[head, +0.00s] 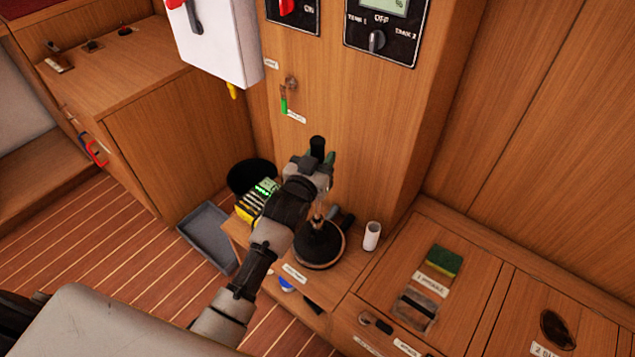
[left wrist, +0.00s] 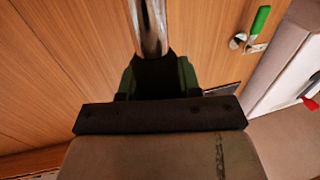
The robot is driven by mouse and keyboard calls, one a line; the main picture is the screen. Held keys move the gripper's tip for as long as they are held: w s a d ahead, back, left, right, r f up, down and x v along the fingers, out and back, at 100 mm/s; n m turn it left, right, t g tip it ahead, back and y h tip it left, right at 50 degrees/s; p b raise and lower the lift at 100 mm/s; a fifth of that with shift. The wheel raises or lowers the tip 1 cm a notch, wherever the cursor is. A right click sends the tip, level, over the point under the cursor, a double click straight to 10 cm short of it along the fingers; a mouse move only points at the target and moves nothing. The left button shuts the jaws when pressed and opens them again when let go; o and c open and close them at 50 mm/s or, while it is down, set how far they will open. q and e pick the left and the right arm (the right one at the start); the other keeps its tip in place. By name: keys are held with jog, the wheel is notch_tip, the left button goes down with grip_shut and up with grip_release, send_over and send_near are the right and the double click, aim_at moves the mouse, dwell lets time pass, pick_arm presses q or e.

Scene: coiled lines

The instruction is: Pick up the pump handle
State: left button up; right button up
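The pump handle (head: 317,145) has a black grip and a shiny metal shaft. My left gripper (head: 320,160) is shut around the black grip, whose end sticks up above the fingers. In the left wrist view the green-padded fingers (left wrist: 157,78) are on both sides of the grip, and the metal shaft of the handle (left wrist: 150,25) runs out to the top edge. Below the gripper is a round black pump base (head: 320,246) on a wooden ledge. I cannot tell whether the shaft's lower end touches it. My right gripper is not in view.
A white cup-like cylinder (head: 371,236) stands right of the base. A grey tray (head: 207,238) lies to the left, beside a yellow-and-black box (head: 246,211). A green sponge (head: 443,261) lies on the right locker top. A wooden panel rises close behind.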

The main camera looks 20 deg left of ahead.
pick_arm(q)
jog(key=c, duration=0.5)
jog(key=shift+r, duration=0.1)
jog(key=shift+r, duration=0.35)
notch_tip(320, 180, up, 9)
jog(key=shift+r+p, duration=0.1)
jog(key=shift+p, duration=0.8)
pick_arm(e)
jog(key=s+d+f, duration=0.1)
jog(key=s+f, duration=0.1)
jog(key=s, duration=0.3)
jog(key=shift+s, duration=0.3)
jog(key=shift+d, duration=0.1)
pick_arm(q)
jog(key=shift+p, duration=0.35)
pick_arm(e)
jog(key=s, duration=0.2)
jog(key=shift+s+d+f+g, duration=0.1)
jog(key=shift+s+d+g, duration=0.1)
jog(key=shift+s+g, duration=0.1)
